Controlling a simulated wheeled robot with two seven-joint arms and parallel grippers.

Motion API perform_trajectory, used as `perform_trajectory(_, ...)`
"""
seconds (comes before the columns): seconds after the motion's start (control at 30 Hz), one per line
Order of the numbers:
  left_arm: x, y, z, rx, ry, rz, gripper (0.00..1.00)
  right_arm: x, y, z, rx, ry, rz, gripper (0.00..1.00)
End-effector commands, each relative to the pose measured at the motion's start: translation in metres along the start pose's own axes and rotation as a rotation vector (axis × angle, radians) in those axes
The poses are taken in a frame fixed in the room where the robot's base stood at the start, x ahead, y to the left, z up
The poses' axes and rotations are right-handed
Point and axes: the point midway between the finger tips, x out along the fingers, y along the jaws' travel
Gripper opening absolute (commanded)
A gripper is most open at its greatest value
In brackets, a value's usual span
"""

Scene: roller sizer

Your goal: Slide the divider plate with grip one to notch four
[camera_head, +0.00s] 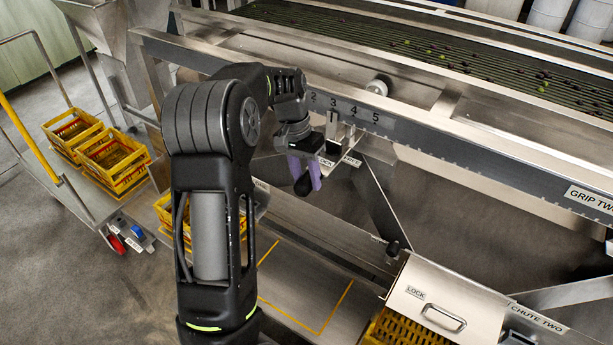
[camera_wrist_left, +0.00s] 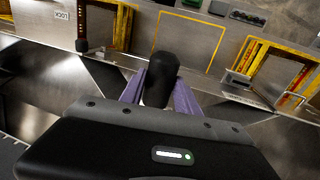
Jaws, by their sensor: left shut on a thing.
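My left gripper (camera_head: 305,174) has purple fingers and is shut on a black grip below the numbered scale. The left wrist view shows the black grip (camera_wrist_left: 163,78) between the two purple fingers (camera_wrist_left: 137,88). The scale (camera_head: 350,108) shows the numbers 2 to 5; my arm covers its left end. Small upright metal pieces (camera_head: 332,126) stand just under the 3 and 4. A sloping metal plate (camera_head: 376,200) hangs to the right of the gripper. I cannot tell exactly which notch the divider sits at. My right gripper is not in view.
A second black knob (camera_head: 392,248) stands lower right, above a chute cover (camera_head: 440,296) marked LOCK. The frame rail labelled GRIP TWO (camera_head: 589,198) runs at the right. Yellow crates (camera_head: 113,158) stand at the left. A yellow outline (camera_head: 320,331) marks bare shelf below.

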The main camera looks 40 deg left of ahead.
Motion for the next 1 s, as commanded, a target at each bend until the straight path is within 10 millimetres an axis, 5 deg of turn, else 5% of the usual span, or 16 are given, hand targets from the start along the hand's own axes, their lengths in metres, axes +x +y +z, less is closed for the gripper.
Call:
perform_trajectory(0.23, 0.001, 0.008, 0.0, 0.003, 0.0, 0.002, 0.0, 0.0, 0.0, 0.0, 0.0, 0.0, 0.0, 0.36)
perform_trajectory(0.53, 0.011, 0.058, 0.0, 0.004, 0.0, 0.003, 0.0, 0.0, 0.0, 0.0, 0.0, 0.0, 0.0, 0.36)
perform_trajectory(0.83, 0.012, 0.059, -0.001, 0.001, 0.0, 0.001, 0.0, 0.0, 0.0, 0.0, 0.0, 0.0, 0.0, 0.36)
perform_trajectory(0.87, 0.012, 0.059, -0.001, 0.001, 0.0, 0.001, 0.4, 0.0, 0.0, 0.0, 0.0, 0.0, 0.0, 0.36)
perform_trajectory(1.0, 0.012, 0.059, 0.0, 0.001, 0.0, 0.0, 0.52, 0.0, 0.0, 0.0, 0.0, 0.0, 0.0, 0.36)
